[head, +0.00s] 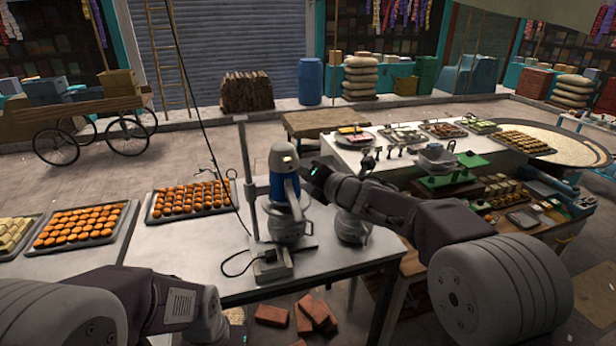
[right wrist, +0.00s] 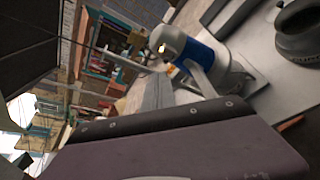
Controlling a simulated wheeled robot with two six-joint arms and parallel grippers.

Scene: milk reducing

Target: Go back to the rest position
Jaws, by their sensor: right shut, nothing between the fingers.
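My right gripper (head: 312,176) is shut and empty in the head view, in front of the blue-and-grey machine (head: 284,162) on the white table; I cannot tell if they touch. The machine stands over a metal pot (head: 287,222). A second metal pot (head: 352,228) stands to its right, partly under my right arm. In the right wrist view the machine (right wrist: 190,50) appears tilted, with a dark round-based vessel (right wrist: 300,38) to its right. My left arm shows at the lower left of the head view, but its gripper is out of view.
Trays of orange sweets (head: 82,226) lie on the left of the white table (head: 200,262). A thin post (head: 247,180) and a corded box (head: 272,265) stand by the machine. A counter with sweets (head: 385,158) is at right. Bricks (head: 314,312) lie on the floor.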

